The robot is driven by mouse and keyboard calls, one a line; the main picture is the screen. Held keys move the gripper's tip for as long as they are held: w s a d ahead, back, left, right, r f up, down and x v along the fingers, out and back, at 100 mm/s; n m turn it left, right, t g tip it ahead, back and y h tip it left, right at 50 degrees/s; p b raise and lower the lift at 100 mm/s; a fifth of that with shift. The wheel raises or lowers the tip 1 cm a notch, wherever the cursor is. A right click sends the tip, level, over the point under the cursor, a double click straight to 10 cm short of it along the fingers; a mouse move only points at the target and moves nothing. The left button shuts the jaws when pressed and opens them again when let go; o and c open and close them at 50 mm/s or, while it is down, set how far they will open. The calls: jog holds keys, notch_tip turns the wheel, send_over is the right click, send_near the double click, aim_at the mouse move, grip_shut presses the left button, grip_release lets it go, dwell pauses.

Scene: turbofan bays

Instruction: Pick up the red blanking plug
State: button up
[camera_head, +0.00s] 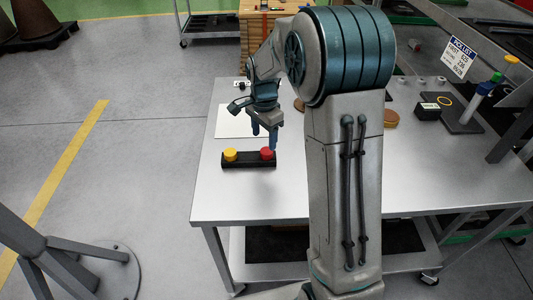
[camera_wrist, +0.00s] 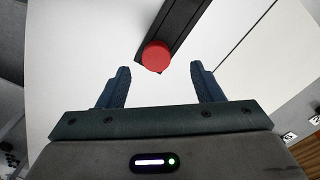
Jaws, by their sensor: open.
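The red blanking plug (camera_head: 267,153) sits at the right end of a black holder (camera_head: 249,162) on the table. A yellow plug (camera_head: 230,155) sits at the holder's left end. My gripper (camera_head: 264,138) is open and empty, just above and behind the red plug in the head view. In the wrist view, the red plug (camera_wrist: 156,56) lies ahead of the gap between the fingertips (camera_wrist: 160,70), close to their line, and the black holder (camera_wrist: 180,22) runs away beyond it. I cannot tell the exact height of the fingers above the plug.
A white sheet (camera_head: 236,121) lies behind the holder on the metal table (camera_head: 222,197). At the table's right are a small black box (camera_head: 427,111), a dark mat (camera_head: 467,124) with coloured items and a pick list sign (camera_head: 459,58). The front left of the tabletop is clear.

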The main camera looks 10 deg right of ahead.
aim_at(265, 151)
jog(key=f, duration=0.3)
jog(key=f+p, duration=0.1)
jog(key=f, duration=0.1)
jog(key=shift+s+d+f, duration=0.1)
jog(key=shift+s+f, duration=0.15)
jog(key=shift+f, duration=0.05)
jog(key=c, duration=1.1)
